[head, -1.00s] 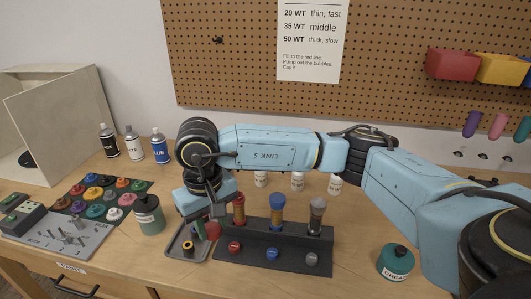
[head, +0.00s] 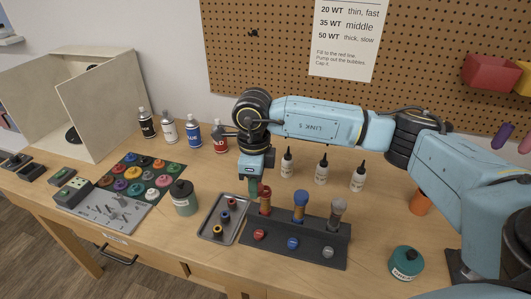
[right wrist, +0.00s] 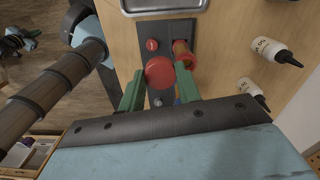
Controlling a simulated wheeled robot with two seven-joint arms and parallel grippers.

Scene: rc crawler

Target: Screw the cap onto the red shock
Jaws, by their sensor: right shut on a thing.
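The red shock (head: 265,203) stands upright at the left end of a dark stand (head: 322,256). It also shows in the right wrist view (right wrist: 183,52), with an open-looking round top. My right gripper (head: 254,186) is above and just left of the shock. In the right wrist view its green fingers (right wrist: 159,88) are shut on a round red cap (right wrist: 160,72). The cap appears beside the shock's top there, not over it; the height between them is unclear. In the head view the fingers largely hide the cap. My left gripper is not in view.
Blue (head: 300,207) and grey (head: 337,214) shocks stand right of the red one. A metal tray (head: 207,233) with small ringed parts lies left of the stand. White dropper bottles (head: 321,172) stand behind. A grease jar (head: 406,263) is at right.

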